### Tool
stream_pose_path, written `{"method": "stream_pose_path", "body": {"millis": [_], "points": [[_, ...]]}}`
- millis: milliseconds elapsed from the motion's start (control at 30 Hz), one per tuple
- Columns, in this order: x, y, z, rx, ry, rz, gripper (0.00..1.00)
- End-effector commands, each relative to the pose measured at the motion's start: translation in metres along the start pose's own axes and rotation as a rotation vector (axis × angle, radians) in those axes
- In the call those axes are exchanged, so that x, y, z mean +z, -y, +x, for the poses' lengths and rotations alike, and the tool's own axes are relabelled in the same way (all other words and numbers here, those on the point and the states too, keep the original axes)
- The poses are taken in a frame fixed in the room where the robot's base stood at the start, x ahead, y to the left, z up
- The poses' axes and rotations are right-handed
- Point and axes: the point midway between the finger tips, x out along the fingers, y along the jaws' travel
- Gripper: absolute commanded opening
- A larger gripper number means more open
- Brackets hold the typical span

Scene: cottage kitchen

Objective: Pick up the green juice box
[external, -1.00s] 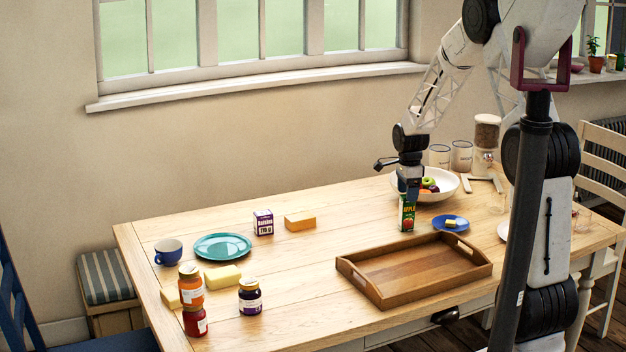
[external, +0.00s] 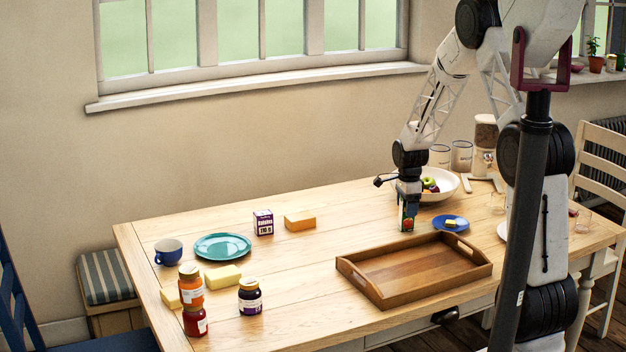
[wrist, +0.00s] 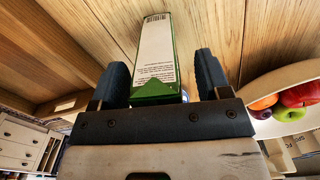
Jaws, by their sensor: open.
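The green juice box (external: 407,224) stands upright on the table behind the wooden tray, its upper part hidden by my gripper (external: 409,210) in the external view. In the wrist view the juice box (wrist: 155,60) shows a white side panel with a barcode and a green top edge. It sits between the two fingers of my gripper (wrist: 160,85). The fingers are open, with a visible gap between the box and the right finger and a smaller one at the left finger.
The wooden tray (external: 359,287) lies in front of the box. Jars, butter and a teal plate (external: 222,246) are far left.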

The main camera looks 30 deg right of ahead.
Motion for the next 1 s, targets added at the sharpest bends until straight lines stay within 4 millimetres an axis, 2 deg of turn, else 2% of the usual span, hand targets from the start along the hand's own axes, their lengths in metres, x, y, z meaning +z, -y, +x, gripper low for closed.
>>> {"method": "stream_pose_path", "body": {"millis": [467, 833, 867, 1000], "points": [[0.0, 0.0, -0.0003, 0.0, 0.0, 0.0, 0.7], [0.0, 0.0, -0.0004, 0.0, 0.0, 0.0, 0.14], [0.0, 0.0001, -0.0006, -0.001, 0.0, 0.0, 0.11], [0.0, 0.0001, -0.0006, -0.001, 0.0, 0.0, 0.11]]}}
